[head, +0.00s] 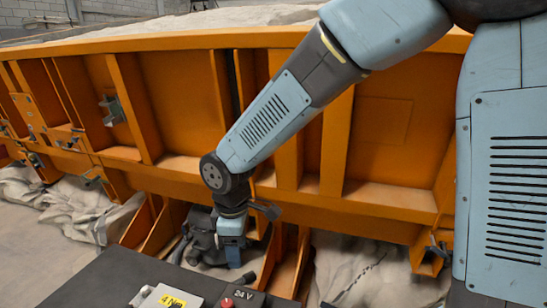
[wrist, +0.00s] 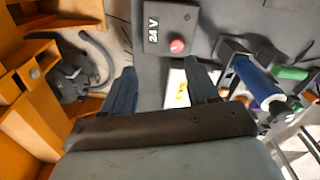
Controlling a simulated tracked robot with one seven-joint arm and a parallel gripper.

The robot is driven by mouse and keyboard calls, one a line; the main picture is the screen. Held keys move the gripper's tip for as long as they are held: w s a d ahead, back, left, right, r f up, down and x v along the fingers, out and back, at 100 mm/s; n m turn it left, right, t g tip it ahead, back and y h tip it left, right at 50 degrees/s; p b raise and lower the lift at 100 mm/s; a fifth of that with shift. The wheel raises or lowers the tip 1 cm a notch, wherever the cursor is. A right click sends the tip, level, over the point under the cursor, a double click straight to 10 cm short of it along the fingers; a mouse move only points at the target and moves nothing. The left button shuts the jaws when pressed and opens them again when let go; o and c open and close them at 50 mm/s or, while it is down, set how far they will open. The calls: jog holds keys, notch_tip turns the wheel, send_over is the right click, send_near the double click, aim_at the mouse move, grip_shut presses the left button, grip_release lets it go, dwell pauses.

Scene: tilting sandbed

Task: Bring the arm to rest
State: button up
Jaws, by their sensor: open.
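My arm reaches from the upper right down to the middle of the head view, bent at a dark round joint. My gripper (head: 233,264) hangs low in front of the orange sandbed frame (head: 380,130), beyond the dark deck in the foreground. In the wrist view both fingers of my gripper (wrist: 162,76) stand wide apart with nothing between them. Behind the gap lie a dark panel and part of a white plate with a yellow label (wrist: 181,91).
A dark box marked 24 V with a red button (wrist: 177,45) sits close by. A blue cylinder (wrist: 258,82) and green-ended parts lie to its right. A grey pump-like object (head: 203,236) stands behind my gripper. Crumpled pale sheeting (head: 75,208) lies under the frame.

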jog(key=w+d+r+m+t, duration=0.1)
jog(key=d+r+m, duration=0.4)
jog(key=d, duration=0.4)
jog(key=w+d+r+m+t, duration=0.1)
jog(key=d+r+m, duration=0.2)
jog(key=d+r, duration=0.45)
jog(key=s+d+r+m+t, duration=0.1)
jog(key=s+d+m, duration=0.3)
jog(key=d, duration=0.4)
jog(key=s+d+r+m+t, duration=0.2)
jog(key=s+d+r+m, duration=0.2)
jog(key=d, duration=0.5)
jog(key=shift+s+r+m, duration=0.15)
jog(key=shift+s+m, duration=0.5)
jog(key=shift+m, duration=0.25)
